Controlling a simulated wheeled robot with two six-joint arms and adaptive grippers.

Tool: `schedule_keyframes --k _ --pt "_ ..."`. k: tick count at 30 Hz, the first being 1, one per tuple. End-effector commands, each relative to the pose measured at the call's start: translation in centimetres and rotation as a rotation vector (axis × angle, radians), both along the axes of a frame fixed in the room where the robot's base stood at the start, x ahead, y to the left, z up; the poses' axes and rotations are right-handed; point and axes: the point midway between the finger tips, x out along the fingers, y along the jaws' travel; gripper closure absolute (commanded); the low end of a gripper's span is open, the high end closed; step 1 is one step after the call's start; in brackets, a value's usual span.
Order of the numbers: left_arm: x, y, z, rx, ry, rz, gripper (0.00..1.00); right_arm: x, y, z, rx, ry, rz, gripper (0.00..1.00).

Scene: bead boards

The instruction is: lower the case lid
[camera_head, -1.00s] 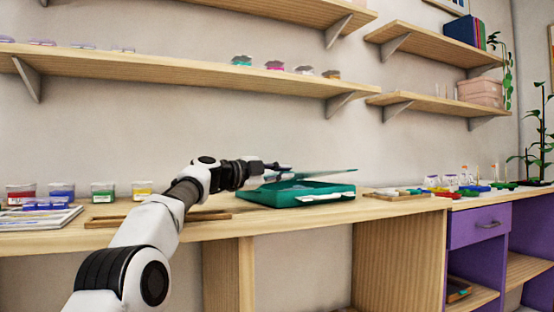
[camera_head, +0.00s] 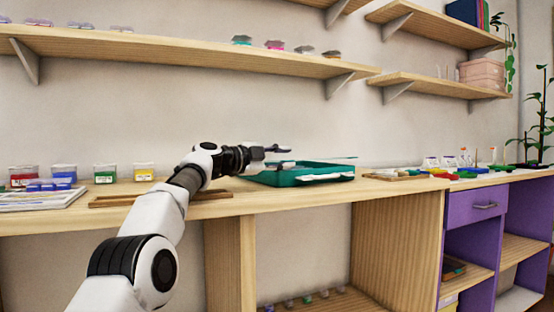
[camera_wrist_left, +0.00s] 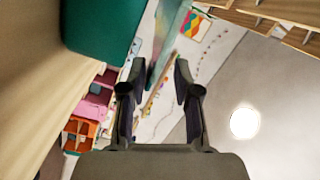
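The teal case (camera_head: 312,177) sits on the wooden bench top, its pale handle toward me. Its thin lid (camera_head: 338,158) shows almost edge-on, just above the case body and close to level, with a small gap at the right. My left gripper (camera_head: 284,149) is at the lid's left part, over the case; contact cannot be told. In the wrist view the left gripper (camera_wrist_left: 157,78) has its fingers apart. The translucent lid (camera_wrist_left: 168,42) shows beyond and between the fingertips, and the case body (camera_wrist_left: 100,25) is at upper left. My right gripper is not in view.
A wooden tray (camera_head: 120,200) lies left of the case, partly behind my arm. Small colored bead boxes (camera_head: 105,173) stand along the wall at left. A board with pieces (camera_head: 398,174) lies to the right. A shelf (camera_head: 190,53) runs above.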

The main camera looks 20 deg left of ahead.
Motion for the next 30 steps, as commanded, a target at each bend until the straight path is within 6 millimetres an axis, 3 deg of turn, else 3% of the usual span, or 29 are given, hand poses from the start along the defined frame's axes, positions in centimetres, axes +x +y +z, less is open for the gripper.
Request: schedule_keyframes --k 10,21,30 --pt "-2.5 1.7 0.2 -0.004 0.001 0.001 0.7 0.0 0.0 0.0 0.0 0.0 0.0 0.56" --pt "-9.3 6.2 0.0 -0.003 -0.001 0.002 0.7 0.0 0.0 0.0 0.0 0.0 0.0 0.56" --pt "-10.0 6.6 -0.1 -0.001 0.001 0.001 0.7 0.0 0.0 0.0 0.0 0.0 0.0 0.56"
